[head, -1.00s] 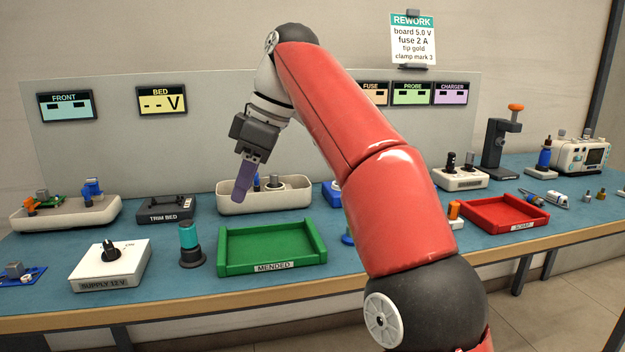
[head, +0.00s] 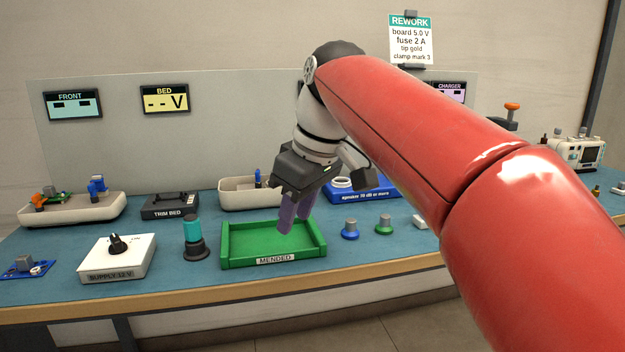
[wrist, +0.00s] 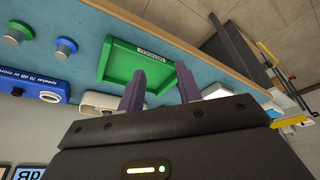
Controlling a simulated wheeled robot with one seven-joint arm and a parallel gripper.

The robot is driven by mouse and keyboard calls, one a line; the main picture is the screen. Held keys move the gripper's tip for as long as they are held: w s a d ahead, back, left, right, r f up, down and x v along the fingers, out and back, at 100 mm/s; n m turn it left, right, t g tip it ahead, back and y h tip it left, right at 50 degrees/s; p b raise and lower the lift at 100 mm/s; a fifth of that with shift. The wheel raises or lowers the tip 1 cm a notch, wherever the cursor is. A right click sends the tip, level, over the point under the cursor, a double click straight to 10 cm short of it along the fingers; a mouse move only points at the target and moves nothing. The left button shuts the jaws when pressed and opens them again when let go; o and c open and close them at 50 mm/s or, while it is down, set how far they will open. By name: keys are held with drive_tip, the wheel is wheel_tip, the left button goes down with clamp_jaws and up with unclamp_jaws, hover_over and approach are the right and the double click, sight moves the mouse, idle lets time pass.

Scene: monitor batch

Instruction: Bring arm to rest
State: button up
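My gripper (head: 295,218) hangs above the back right part of the green MENDED tray (head: 240,262), its purple fingers pointing down. In the wrist view the two fingers (wrist: 160,92) stand apart with nothing between them. The green tray also shows in the wrist view (wrist: 108,60), and its floor looks empty. My red arm reaches in from the right and hides much of the right side of the bench.
The supply box (head: 118,258), a teal-topped post (head: 193,238) and the trim bed (head: 170,207) stand left of the tray. Blue (head: 350,230) and green (head: 384,225) knobbed pieces and a blue speaker box (head: 372,193) lie right of it. A beige bin (head: 236,194) is behind.

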drive_tip(key=s+d+f+m+t+h, duration=0.1)
drive_tip(key=s+d+f+m, duration=0.4)
drive_tip(key=s+d+f, duration=0.3)
drive_tip(key=s+d+f+m+t+h, duration=0.2)
drive_tip(key=s+d+f+m, duration=0.4)
drive_tip(key=s+d+f, duration=0.3)
wheel_tip(320, 180, down, 5)
drive_tip(key=shift+d+r, duration=0.2)
drive_tip(key=shift+d, duration=0.15)
